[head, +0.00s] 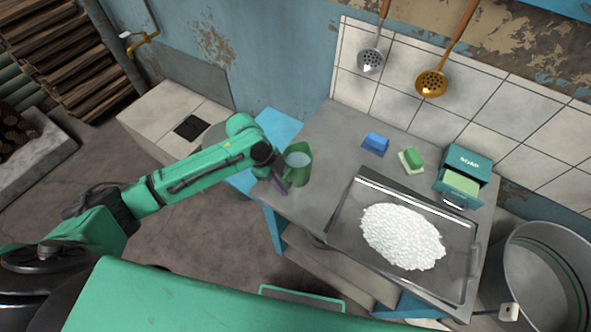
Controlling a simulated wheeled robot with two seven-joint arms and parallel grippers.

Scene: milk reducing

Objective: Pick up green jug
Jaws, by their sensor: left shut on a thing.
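The green jug (301,176) stands upright, or nearly so, at the left end of the grey worktop in the head view. Its open top shows a pale, whitish-blue content. My left gripper (280,178) is at the jug's left side and shut on it. The gripper's dark fingers partly hide that side of the jug. I cannot tell whether the jug's base touches the worktop. My right gripper is not in the view.
A metal tray (345,222) with a white granular heap (402,237) covers the worktop's right part. A large metal pot (545,270) stands at right. Two skimmers hang above.

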